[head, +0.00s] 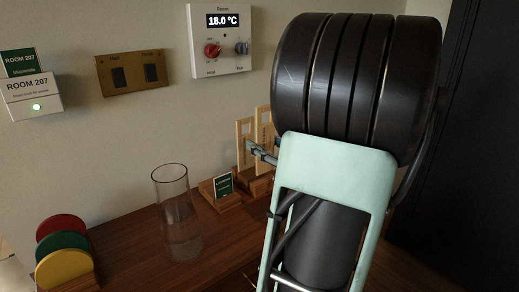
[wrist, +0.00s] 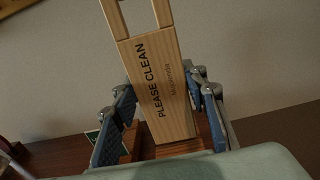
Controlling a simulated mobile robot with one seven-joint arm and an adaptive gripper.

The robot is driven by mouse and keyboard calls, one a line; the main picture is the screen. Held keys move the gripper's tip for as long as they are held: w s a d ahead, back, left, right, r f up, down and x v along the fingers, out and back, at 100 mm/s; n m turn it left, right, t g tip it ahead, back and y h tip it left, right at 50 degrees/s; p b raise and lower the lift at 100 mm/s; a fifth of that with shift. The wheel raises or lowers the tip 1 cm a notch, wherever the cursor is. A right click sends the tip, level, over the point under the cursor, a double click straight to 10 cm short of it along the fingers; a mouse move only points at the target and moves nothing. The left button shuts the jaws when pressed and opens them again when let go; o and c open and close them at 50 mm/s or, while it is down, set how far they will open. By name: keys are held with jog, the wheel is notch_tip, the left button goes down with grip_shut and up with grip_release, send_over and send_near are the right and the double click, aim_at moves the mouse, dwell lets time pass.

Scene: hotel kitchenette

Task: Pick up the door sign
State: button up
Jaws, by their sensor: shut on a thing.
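A light wooden door sign (wrist: 155,85) reading "PLEASE CLEAN", with a cut-out at its top, stands between my fingers in the wrist view. My gripper (wrist: 166,108) is shut on it, one blue-padded finger on each side. In the head view my gripper (head: 262,153) reaches in from the right, at the wooden signs (head: 245,132) near the wall. The sign's lower end is at a brown wooden holder (wrist: 132,142); whether it touches the holder's base is hidden.
A small green card on a wooden stand (head: 223,184) and a clear glass (head: 178,215) stand left of the holder. Coloured discs (head: 62,240) sit in a rack at the front left. A thermostat (head: 220,38), switch plate (head: 132,73) and card reader (head: 32,95) are on the wall.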

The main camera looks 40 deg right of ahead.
jog(key=s+r, duration=0.1)
jog(key=r, duration=0.1)
jog(key=s+r+p, duration=0.1)
jog(key=s+r, duration=0.1)
jog(key=shift+s+a, duration=0.15)
jog(key=shift+s, duration=0.05)
jog(key=p, duration=0.2)
send_near(267, 130)
notch_tip(267, 130, up, 3)
jog(key=s, duration=0.1)
jog(key=shift+a, duration=0.3)
jog(key=shift+s, duration=0.1)
